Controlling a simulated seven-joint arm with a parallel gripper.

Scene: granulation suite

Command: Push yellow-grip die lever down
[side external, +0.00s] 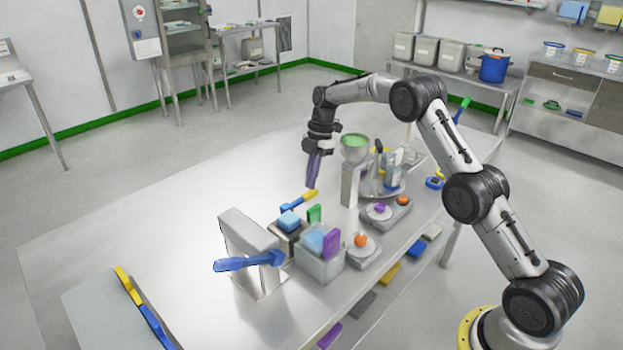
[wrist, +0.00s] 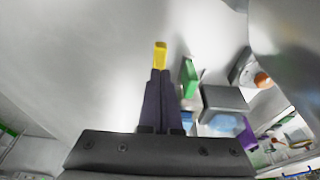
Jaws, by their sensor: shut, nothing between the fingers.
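The die lever's yellow grip (side external: 310,196) points up and right in the side view, on a blue shaft (side external: 292,206) beside the steel press housing (side external: 250,238). The grip also shows in the wrist view (wrist: 160,54), just beyond my fingertips. My gripper (side external: 310,184) points down with its dark purple fingers together and empty, right above the grip. The fingers lie side by side in the wrist view (wrist: 160,73). I cannot tell whether they touch the grip. The lever's lower end is hidden behind the housing and bins.
A second lever with a blue handle (side external: 248,262) sticks out left from the housing. Steel bins with a green scoop (side external: 314,213) and a purple one (side external: 331,243) stand close right of the lever. A funnel stand (side external: 350,187) is behind.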

